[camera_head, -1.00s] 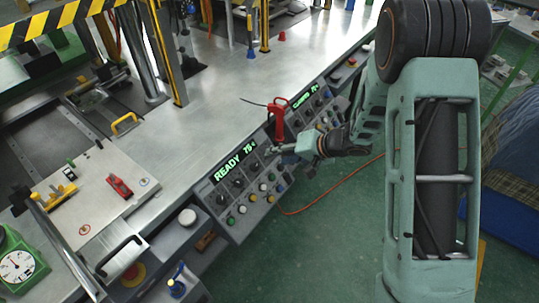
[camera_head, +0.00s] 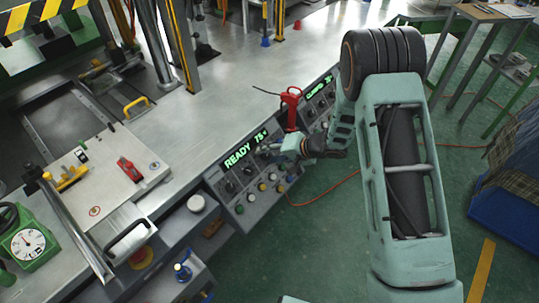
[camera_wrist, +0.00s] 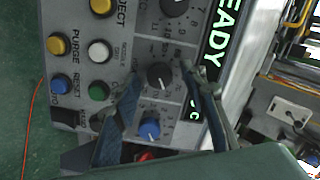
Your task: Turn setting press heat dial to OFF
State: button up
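A control panel (camera_head: 238,207) carries a green display (camera_head: 245,150) reading READY and 75, with dials and buttons below it. In the wrist view the display (camera_wrist: 226,30) runs along the right of a black dial (camera_wrist: 160,76). Another black dial (camera_wrist: 172,7) and a blue-capped dial (camera_wrist: 149,129) are on either side of it. Dial labels are too small to read, so I cannot tell which is the heat dial. My gripper (camera_wrist: 161,70) is open, its fingers apart on either side of the middle black dial; contact is unclear. In the head view my gripper (camera_head: 279,149) is at the panel.
Yellow (camera_wrist: 57,45), white (camera_wrist: 98,51), green (camera_wrist: 98,91) and blue buttons are left of the dials. A red handled tool (camera_head: 291,108) stands close behind my gripper. A second panel (camera_head: 320,101) is at right. A red hose lies on the green floor.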

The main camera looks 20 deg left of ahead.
jog(key=shift+c, duration=0.6)
grip_shut()
jog(key=shift+n, duration=0.3)
